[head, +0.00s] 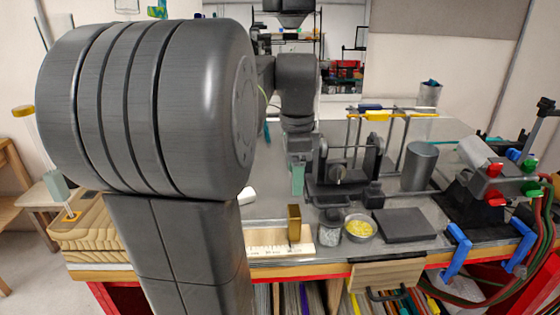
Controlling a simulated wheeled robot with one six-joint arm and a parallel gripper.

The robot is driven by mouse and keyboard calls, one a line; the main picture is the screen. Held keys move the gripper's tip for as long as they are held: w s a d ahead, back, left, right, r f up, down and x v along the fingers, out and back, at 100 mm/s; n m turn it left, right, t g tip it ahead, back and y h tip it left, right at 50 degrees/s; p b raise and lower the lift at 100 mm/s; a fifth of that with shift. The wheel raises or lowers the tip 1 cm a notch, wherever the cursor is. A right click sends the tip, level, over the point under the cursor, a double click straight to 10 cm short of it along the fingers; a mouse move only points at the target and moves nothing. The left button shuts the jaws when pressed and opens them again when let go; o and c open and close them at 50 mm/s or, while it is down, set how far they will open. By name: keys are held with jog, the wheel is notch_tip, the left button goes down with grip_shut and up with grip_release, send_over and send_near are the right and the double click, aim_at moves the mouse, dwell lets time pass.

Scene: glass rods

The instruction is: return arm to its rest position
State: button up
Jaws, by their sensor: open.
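My arm fills the left of the head view, its large grey joint in front and its farther links reaching back over the bench. My gripper (298,188) hangs down near the middle of the bench, left of a dark machine with rollers (342,172). A pale green finger shows; the second finger is hard to make out. I see nothing held in it. A rack (399,150) with yellow and blue bars stands behind the machine. I cannot make out any glass rods for certain.
Near the front edge of the bench (310,262) are a brass block (294,222), a glass jar (330,228), a yellow-filled dish (359,228) and a dark slab (403,225). A grey cylinder (418,166) stands farther right, near a torch with red and green knobs (495,170).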

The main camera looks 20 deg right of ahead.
aim_at(298, 210)
jog(key=shift+f, duration=0.1)
jog(key=f, duration=0.9)
jog(key=d+f, duration=0.1)
jog(key=f, duration=0.3)
jog(key=shift+s+f+p, duration=0.1)
jog(key=shift+f+p, duration=0.25)
jog(key=shift+s+d, duration=0.15)
jog(key=shift+d, duration=0.3)
jog(key=shift+a, duration=0.15)
